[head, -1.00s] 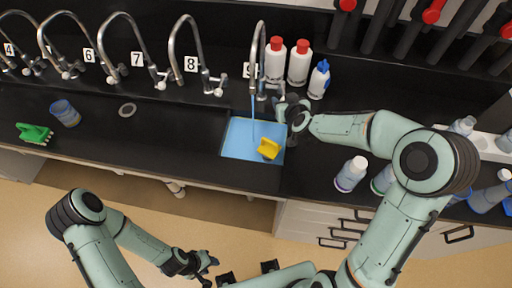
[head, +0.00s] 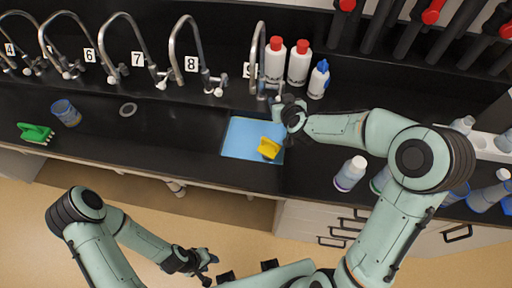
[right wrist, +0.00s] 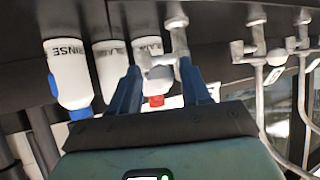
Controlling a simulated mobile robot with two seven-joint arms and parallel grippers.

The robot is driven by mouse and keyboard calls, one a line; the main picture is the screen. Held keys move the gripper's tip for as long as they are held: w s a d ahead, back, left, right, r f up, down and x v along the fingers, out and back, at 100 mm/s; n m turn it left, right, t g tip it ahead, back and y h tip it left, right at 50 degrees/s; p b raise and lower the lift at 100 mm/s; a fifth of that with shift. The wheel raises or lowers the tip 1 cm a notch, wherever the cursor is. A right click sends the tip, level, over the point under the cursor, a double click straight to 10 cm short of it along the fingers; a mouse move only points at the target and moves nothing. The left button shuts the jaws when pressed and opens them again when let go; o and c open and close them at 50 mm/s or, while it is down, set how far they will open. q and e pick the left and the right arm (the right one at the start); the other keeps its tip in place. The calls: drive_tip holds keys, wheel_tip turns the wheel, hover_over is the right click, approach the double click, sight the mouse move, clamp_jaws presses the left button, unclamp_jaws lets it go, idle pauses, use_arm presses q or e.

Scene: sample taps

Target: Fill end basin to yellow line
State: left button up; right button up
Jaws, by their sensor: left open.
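The end basin (head: 235,141) at the right end of the black counter holds blue water; no yellow line can be made out. A yellow object (head: 269,147) lies at its right side. The end tap (head: 258,55) arches over the basin, and no stream shows under its spout. My right gripper (head: 281,108) is at the tap's base. In the right wrist view, the pale tap handle (right wrist: 158,62) lies between its two blue fingers, but whether they grip it is unclear. My left gripper (head: 209,268) is open and empty, low in front of the counter.
Two white bottles with red caps (head: 298,65) and a blue-capped bottle (head: 319,80) stand right of the end tap. A blue cup (head: 66,113) and green brush (head: 36,133) are at left. Other taps (head: 186,50) line the back. The counter's left middle is clear.

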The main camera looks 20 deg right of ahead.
drive_tip(key=v, duration=0.6)
drive_tip(key=shift+s+r, duration=0.15)
drive_tip(key=shift+s, duration=0.05)
idle(0.4)
